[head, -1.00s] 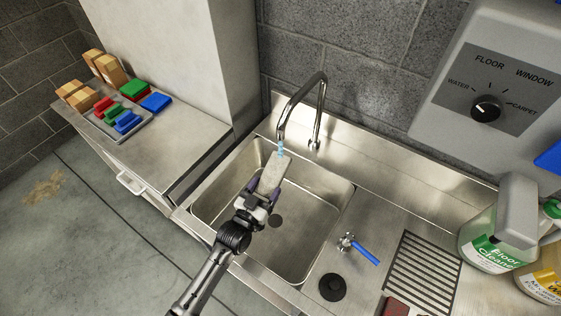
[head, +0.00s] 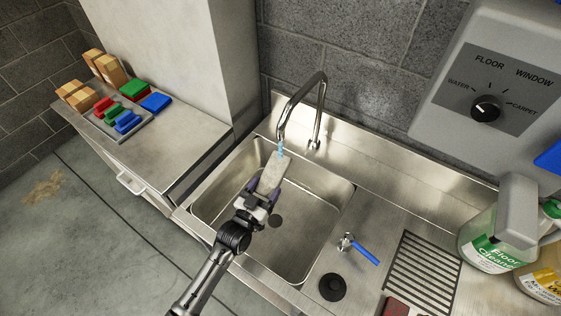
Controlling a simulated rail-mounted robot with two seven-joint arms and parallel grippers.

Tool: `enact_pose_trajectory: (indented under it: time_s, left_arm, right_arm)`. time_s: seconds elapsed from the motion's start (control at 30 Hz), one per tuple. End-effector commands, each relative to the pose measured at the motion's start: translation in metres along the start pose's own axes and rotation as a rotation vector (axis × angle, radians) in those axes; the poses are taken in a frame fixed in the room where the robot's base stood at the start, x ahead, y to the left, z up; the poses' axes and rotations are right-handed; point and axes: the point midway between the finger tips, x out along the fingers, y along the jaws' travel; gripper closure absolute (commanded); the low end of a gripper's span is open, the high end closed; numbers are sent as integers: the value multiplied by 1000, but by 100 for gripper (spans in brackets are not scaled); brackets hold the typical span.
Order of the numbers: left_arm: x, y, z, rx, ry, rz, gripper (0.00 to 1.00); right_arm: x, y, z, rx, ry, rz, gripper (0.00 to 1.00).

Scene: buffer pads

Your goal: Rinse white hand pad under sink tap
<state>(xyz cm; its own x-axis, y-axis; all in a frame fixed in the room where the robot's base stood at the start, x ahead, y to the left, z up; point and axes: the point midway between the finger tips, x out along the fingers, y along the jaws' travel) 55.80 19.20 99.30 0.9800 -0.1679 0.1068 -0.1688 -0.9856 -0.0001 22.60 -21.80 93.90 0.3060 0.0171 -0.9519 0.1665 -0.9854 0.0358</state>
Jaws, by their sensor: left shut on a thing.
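The white hand pad (head: 273,173) is a pale, flat block held above the sink basin (head: 311,221) in the head view. My left gripper (head: 263,189) is shut on its near end. The pad's far end is under the spout of the curved metal tap (head: 301,101), and a short bluish stream of water (head: 280,149) meets it there. The pad is tilted, its far end toward the tap. The part between the fingers is hidden. My right gripper is not in view.
A blue-handled valve (head: 362,251), a black round stopper (head: 332,287) and a drain grille (head: 422,273) lie right of the basin. A green-labelled jug (head: 484,243) stands far right. The left counter holds a tray of coloured pads (head: 119,118) and cardboard boxes (head: 110,68).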

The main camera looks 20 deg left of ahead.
Motion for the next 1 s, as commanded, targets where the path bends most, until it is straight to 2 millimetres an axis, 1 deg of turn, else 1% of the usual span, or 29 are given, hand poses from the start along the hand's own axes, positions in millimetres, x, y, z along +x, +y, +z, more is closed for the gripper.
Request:
enact_pose_trajectory:
  time_s: [0.43, 0.53, 0.67, 1.0]
  left_arm:
    - [0, 0, -1, 0, 1, 0, 58]
    - [-3, 0, -2, 0, 0, 0, 58]
    - [-16, 0, -4, 1, -2, 0, 58]
    - [-54, 0, -9, 1, -1, 0, 58]
  right_arm:
    - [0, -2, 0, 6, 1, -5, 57]
    - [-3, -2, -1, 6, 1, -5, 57]
    - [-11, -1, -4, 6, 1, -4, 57]
    - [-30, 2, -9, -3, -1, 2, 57]
